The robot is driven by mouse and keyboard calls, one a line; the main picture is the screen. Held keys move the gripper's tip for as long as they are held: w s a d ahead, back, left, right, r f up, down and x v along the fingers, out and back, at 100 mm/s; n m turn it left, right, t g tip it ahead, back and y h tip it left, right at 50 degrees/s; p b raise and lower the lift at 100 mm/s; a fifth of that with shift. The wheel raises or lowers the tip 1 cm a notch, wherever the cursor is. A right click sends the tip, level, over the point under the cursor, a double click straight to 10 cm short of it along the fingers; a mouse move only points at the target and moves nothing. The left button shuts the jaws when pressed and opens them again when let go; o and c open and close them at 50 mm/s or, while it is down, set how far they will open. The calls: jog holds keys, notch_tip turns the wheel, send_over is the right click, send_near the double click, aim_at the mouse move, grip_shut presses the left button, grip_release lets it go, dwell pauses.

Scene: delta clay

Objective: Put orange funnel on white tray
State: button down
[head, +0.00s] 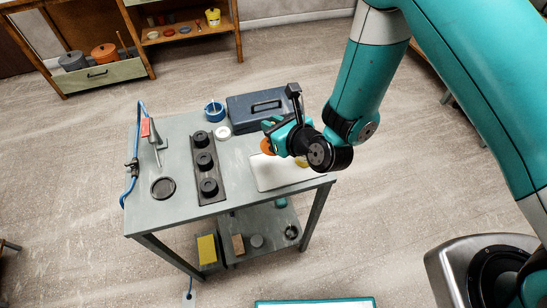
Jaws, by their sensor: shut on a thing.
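My gripper (268,136) is over the right part of the grey table, shut on the orange funnel (267,147). Only a small rounded orange part of the funnel shows; the gripper and wrist hide the rest. The white tray (272,178) lies flat at the table's right front, just below the funnel in the picture. My wrist covers part of the tray. I cannot tell whether the funnel touches the tray or hangs above it. A yellow item (302,162) shows on the tray's right side beside my wrist.
A dark blue toolbox (256,108) stands behind the gripper. A blue ring-shaped item (214,111) and a white roll (222,132) are left of it. A dark rack (206,168) with black round pieces lies mid-table. A metal stand (155,143) and black dish (163,188) are at left.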

notch_tip(320, 180, down, 10)
jog(key=b, duration=0.6)
jog(key=shift+f, duration=0.25)
jog(key=shift+f, duration=0.15)
jog(key=c, duration=1.1)
grip_release()
